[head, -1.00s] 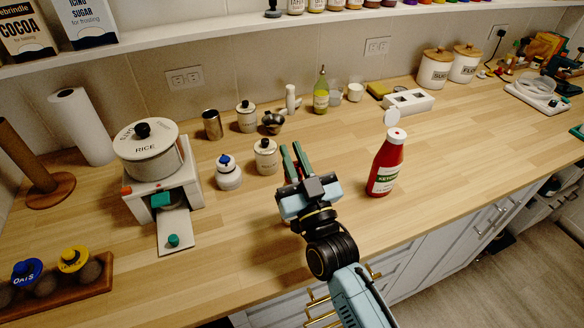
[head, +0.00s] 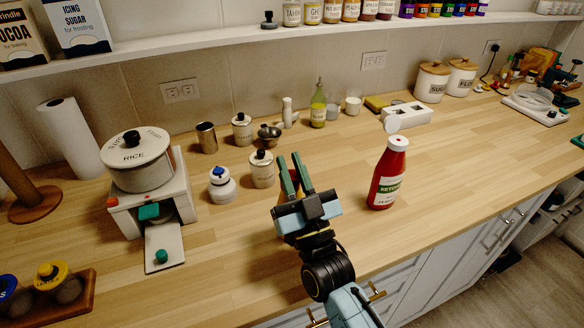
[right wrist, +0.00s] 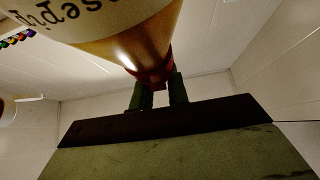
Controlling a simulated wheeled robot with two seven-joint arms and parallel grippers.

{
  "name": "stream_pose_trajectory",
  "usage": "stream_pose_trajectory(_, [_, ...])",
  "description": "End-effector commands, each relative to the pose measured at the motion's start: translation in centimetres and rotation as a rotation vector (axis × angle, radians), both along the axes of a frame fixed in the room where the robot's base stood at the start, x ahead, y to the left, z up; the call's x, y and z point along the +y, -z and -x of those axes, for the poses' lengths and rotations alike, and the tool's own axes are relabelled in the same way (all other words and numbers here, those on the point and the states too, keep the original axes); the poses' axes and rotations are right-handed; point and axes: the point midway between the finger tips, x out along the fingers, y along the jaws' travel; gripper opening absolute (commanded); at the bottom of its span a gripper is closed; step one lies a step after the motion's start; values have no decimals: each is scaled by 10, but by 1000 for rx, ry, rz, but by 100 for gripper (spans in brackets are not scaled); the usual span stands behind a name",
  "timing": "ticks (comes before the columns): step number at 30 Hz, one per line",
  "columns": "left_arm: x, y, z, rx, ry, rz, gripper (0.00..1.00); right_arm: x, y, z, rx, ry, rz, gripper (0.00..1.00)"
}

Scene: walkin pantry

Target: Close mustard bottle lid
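A red ketchup bottle (head: 388,178) stands upright on the wooden counter in the head view. No bottle labelled mustard can be made out. My right gripper (head: 290,158) is left of the ketchup bottle, clear of it, with its two green fingers parted and pointing away from me. A small brownish patch shows between the finger bases. My left gripper is out of view.
A lidded cream jar (head: 261,169) and a white bottle with a blue top (head: 221,185) stand left of my right gripper. A rice pot (head: 138,162) sits on a white stand further left. A white socket-like box (head: 407,114) lies behind the ketchup bottle.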

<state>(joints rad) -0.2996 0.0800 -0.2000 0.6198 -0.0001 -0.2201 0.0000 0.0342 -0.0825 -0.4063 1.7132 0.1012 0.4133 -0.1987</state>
Motion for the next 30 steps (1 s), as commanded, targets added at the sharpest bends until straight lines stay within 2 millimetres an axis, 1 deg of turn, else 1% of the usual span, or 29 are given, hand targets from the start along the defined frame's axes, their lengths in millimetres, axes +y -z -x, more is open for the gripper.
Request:
stream_pose_trajectory(1, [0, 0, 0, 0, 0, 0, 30, 0, 3, 0, 6, 0, 2, 23])
stream_pose_trajectory(4, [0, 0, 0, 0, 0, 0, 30, 0, 1, 0, 2, 0, 1, 36])
stream_pose_trajectory(5, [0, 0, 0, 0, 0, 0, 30, 0, 1, 0, 1, 0, 0, 38])
stream_pose_trajectory(13, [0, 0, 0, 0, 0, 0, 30, 0, -1, 1, -5, 1, -2, 38])
stream_pose_trajectory(17, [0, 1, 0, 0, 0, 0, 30, -3, 6, 8, -2, 1, -1, 38])
stream_pose_trajectory(20, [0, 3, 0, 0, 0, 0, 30, -7, 16, 20, 1, 1, 1, 38])
stream_pose_trajectory(23, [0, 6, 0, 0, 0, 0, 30, -12, 30, 38, 4, 0, 1, 38])
stream_pose_trajectory(24, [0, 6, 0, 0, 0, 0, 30, -15, 33, 46, 2, 0, 1, 38])
stream_pose_trajectory(30, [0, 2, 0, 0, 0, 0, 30, -30, 29, 91, 1, -1, 0, 38])
